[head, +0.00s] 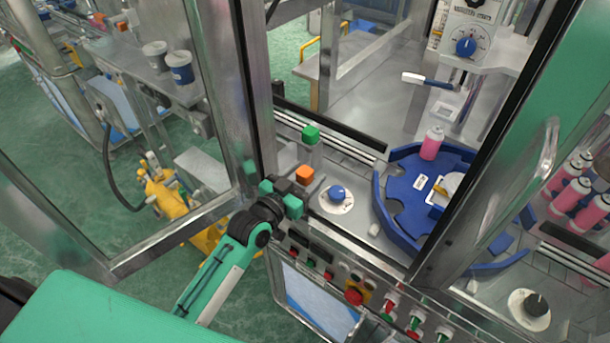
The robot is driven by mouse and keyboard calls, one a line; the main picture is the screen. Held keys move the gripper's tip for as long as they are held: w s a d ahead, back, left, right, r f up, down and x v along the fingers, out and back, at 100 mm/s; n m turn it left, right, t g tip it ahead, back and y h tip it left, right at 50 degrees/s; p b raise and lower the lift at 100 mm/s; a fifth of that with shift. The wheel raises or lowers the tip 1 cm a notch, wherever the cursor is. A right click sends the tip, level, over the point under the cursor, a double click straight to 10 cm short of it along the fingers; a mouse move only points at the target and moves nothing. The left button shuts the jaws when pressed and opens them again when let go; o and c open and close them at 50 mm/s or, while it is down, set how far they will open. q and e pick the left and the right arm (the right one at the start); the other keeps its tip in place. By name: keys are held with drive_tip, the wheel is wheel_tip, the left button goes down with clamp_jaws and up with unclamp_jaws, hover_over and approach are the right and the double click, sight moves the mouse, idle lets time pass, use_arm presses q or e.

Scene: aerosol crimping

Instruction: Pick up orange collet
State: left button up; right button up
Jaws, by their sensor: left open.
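The orange collet (305,174) is a small orange block on the metal ledge of the machine, just left of the blue-knobbed dial. My left gripper (280,195) is open, with its green fingertips spread close in front of the collet, slightly lower and to its left. I see nothing held between the fingers. I cannot tell whether a finger touches the collet. A green collet (310,134) stands farther back on the same ledge. My right gripper is not in view.
A dial with a blue knob (337,193) sits right of the collet. A blue rotary plate (407,191) carries a pink can (432,142). A metal door frame (243,90) stands close left of my gripper. Buttons, including a red one (354,296), line the front panel below.

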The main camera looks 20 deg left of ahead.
sight(305, 171)
use_arm(q)
drive_tip(key=shift+c, duration=0.2)
drive_tip(key=c, duration=1.1)
drive_tip(key=shift+r, duration=0.1)
drive_tip(key=shift+r, duration=0.65)
wheel_tip(305, 171, up, 2)
drive_tip(key=shift+r+b, duration=0.15)
drive_tip(key=shift+b, duration=0.45)
drive_tip(key=b+v, duration=0.4)
drive_tip(key=v, duration=1.4)
